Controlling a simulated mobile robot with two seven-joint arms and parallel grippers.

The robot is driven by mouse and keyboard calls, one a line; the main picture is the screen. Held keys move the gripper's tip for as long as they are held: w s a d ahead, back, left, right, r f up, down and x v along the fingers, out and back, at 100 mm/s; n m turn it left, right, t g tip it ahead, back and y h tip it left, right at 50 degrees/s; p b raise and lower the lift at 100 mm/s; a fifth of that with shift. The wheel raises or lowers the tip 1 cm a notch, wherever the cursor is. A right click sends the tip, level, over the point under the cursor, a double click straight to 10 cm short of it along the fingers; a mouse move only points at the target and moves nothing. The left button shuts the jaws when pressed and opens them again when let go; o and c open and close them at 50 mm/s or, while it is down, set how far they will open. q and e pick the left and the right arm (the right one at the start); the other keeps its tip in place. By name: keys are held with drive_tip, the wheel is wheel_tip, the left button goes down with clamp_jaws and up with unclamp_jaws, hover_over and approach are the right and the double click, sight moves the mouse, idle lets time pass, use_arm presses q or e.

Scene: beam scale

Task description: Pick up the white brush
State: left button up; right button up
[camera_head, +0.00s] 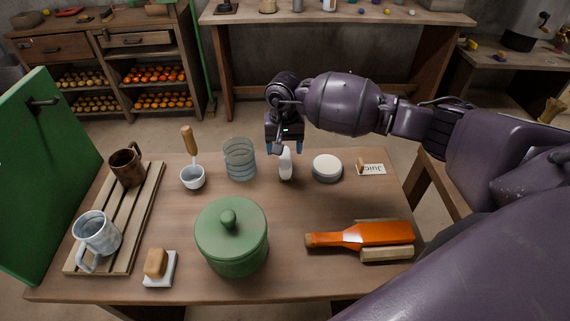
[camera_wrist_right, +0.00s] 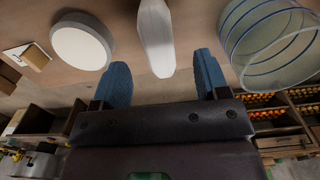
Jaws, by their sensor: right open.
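A slim white object (camera_head: 286,164), which looks like the white brush, stands near the far edge of the wooden table. My right gripper (camera_head: 285,148) is open just behind it, its blue fingertips to either side. In the right wrist view the white brush (camera_wrist_right: 156,35) shows in line with the gap of my right gripper (camera_wrist_right: 161,64), one end near fingertip level. Nothing is held, and I see no contact. My left gripper is out of view.
A ribbed glass (camera_head: 240,160) is left of the brush and a round white-topped tin (camera_head: 327,167) right of it. A label card (camera_head: 372,169) is farther right.

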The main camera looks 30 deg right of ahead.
sight(285, 157)
drive_tip(key=shift+w+d+f, duration=0.1)
drive_tip(key=shift+w+f, duration=0.05)
drive_tip(key=shift+f, duration=1.6)
drive_tip(key=shift+w+d+f, duration=0.1)
drive_tip(key=shift+f, duration=1.65)
drive_tip(key=shift+c, duration=0.3)
drive_tip(key=c, duration=1)
drive_tip(key=shift+r, duration=0.1)
drive_tip(key=shift+c, duration=0.2)
wheel_tip(285, 157, up, 20)
